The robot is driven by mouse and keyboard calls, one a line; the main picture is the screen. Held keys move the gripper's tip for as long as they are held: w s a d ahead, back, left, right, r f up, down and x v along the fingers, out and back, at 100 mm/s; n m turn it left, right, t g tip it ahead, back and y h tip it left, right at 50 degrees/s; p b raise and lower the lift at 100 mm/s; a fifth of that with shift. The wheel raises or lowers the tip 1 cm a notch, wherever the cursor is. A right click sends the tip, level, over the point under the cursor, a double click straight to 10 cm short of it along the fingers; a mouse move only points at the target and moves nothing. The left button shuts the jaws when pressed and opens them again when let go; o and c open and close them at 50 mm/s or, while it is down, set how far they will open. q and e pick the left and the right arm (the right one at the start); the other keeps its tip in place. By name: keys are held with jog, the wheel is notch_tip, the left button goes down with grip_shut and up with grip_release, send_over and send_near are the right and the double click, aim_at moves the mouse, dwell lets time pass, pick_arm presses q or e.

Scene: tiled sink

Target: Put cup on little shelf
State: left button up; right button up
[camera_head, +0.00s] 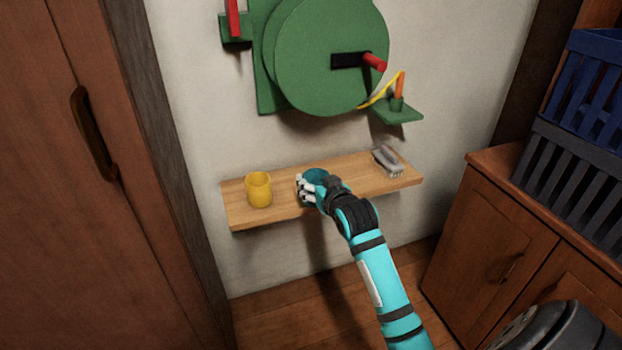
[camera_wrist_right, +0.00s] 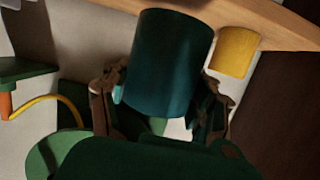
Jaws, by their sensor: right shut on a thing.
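A teal cup (camera_head: 316,174) is at the middle of the little wooden shelf (camera_head: 350,185) on the wall. My right gripper (camera_head: 310,188) is shut on this cup, and the fingers partly hide it in the head view. In the right wrist view the teal cup (camera_wrist_right: 168,62) stands between the two fingers (camera_wrist_right: 165,105). I cannot tell whether its base touches the shelf board. A yellow cup (camera_head: 258,189) stands upright on the shelf to its left, apart from it. My left gripper is in neither view.
A grey stapler-like object (camera_head: 388,161) lies at the shelf's right end. Above hangs a green round device (camera_head: 320,60) with a red-tipped crank and a small green holder (camera_head: 398,112). A wooden door (camera_head: 60,180) is at left; a cabinet (camera_head: 500,235) with crates (camera_head: 575,170) is at right.

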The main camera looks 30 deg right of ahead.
aim_at(315, 175)
jog(key=x, duration=0.3)
jog(key=b+x, duration=0.1)
jog(key=x, duration=0.1)
jog(key=shift+d+r, duration=0.35)
jog(key=x, duration=0.3)
jog(key=r+b+x, duration=0.1)
jog(key=x, duration=0.1)
jog(key=shift+d, duration=0.25)
jog(key=shift+f, duration=0.35)
jog(key=shift+f+b, duration=0.55)
jog(key=shift+f, duration=0.7)
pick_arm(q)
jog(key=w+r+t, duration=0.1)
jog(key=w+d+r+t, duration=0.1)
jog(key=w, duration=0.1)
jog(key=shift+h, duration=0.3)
pick_arm(e)
jog(key=shift+f, duration=0.15)
jog(key=o, duration=1.2)
jog(key=shift+c, duration=0.2)
